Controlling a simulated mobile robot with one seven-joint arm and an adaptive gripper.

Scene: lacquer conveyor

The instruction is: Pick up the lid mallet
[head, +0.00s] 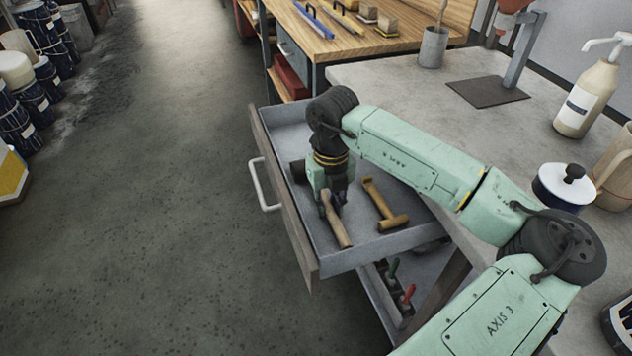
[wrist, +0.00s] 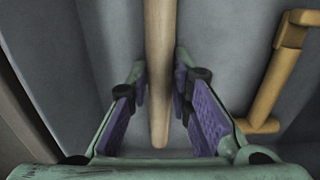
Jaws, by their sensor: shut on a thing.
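A mallet with a pale wooden handle (head: 338,228) lies in the open grey drawer. A dark end (head: 298,172) beside my wrist looks like its head, partly hidden by my gripper. My gripper (head: 331,199) points down into the drawer and is shut on this handle. In the wrist view, the handle (wrist: 160,35) runs lengthwise between the purple pads of my gripper (wrist: 161,85), and its head is out of view.
The drawer (head: 352,257) has raised walls and a pale handle (head: 262,190) on its front. A lower drawer (head: 372,302) holds tools with green and red grips. The worktop (head: 400,88) stands above, with a pump bottle (head: 588,98) and lidded pot (head: 562,190).

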